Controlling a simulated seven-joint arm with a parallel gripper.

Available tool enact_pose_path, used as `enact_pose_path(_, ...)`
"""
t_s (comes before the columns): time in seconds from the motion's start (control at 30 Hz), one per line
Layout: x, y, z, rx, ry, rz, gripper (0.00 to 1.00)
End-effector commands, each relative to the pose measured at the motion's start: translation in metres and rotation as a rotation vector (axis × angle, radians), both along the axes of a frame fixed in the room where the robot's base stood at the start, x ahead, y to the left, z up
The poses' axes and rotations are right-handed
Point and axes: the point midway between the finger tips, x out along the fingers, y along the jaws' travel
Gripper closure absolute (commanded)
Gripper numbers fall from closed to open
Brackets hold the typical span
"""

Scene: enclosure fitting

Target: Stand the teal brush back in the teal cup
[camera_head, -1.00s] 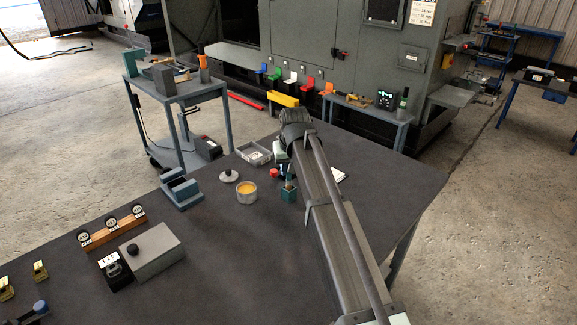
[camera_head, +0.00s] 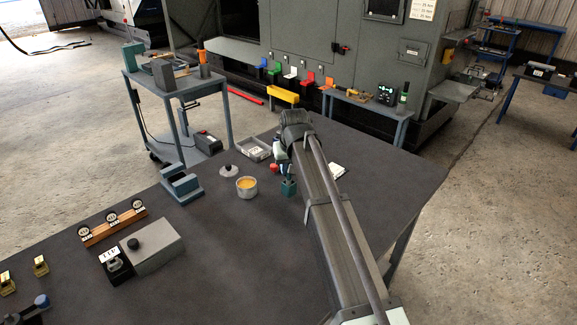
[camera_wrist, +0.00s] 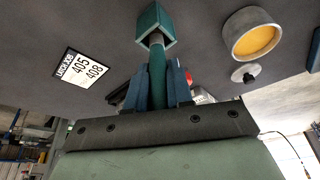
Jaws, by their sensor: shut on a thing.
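The teal cup (camera_head: 288,187) stands on the dark table under my gripper. It also shows at the top of the wrist view (camera_wrist: 154,22), with its square mouth facing me. My gripper (camera_wrist: 159,83) is shut on the teal brush (camera_wrist: 157,66), with a blue finger on each side of it. The brush's far end reaches the cup's mouth in the wrist view. I cannot tell how deep it sits inside. In the head view my arm and gripper (camera_head: 284,158) hide most of the brush.
A round tub with yellow contents (camera_head: 246,187) and a grey knobbed lid (camera_head: 229,171) lie left of the cup. A grey tray (camera_head: 255,150) and a red-topped item (camera_head: 273,168) are close behind. A white label card (camera_wrist: 81,79) lies on the other side.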

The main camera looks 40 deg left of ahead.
Motion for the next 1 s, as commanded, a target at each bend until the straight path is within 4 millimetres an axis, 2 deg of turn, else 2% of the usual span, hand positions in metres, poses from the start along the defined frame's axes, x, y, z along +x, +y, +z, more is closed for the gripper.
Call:
enact_pose_path(0.67, 0.000, 0.000, -0.014, 0.000, 0.000, 0.000, 1.00)
enact_pose_path(0.7, 0.000, 0.000, -0.015, 0.000, 0.000, 0.000, 0.78)
enact_pose_path(1.0, 0.000, 0.000, -0.014, 0.000, 0.000, 0.000, 0.49)
